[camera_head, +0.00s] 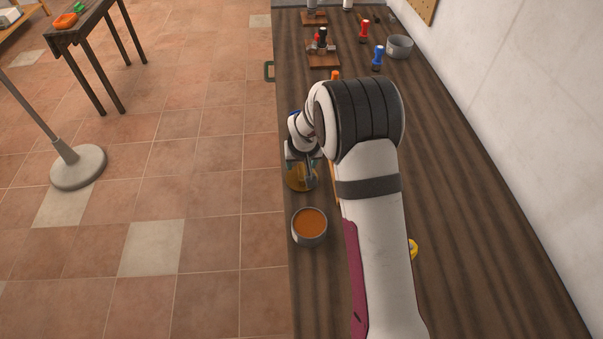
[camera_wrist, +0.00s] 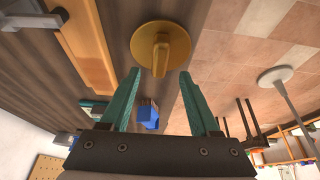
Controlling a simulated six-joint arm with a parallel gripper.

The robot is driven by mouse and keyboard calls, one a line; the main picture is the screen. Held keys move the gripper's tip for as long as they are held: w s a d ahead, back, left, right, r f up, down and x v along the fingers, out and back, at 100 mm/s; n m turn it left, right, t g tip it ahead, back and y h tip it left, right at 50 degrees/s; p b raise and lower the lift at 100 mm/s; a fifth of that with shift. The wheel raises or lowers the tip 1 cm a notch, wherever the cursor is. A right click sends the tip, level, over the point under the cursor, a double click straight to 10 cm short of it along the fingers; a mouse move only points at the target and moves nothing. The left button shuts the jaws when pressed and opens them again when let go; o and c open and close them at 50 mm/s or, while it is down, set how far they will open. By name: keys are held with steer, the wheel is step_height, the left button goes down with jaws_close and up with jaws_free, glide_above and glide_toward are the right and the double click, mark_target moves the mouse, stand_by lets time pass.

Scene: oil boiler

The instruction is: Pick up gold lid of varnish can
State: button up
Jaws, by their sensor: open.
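The gold lid (camera_wrist: 158,46) is a round disc with a raised gold handle, in the upper middle of the wrist view. In the head view, it shows as a gold shape (camera_head: 302,180) near the counter's left edge, partly hidden by my gripper. My gripper (camera_wrist: 157,74) is open, with its two teal fingers apart and nothing between them. In the wrist view, the handle's near end lies in line with the gap between the fingertips. I cannot tell whether they touch the lid. A grey round can (camera_head: 309,226) with orange-brown contents stands nearer the camera.
The wooden counter (camera_head: 480,230) runs along a white wall. An orange bar (camera_wrist: 88,45) lies beside the lid. A blue object (camera_wrist: 148,114) shows between the fingers. Stands with tools (camera_head: 322,56) and a grey bowl (camera_head: 399,46) are farther back.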

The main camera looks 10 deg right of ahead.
mark_target(301, 168)
steer(key=x, duration=0.3)
steer(key=shift+f, duration=0.35)
jaws_close()
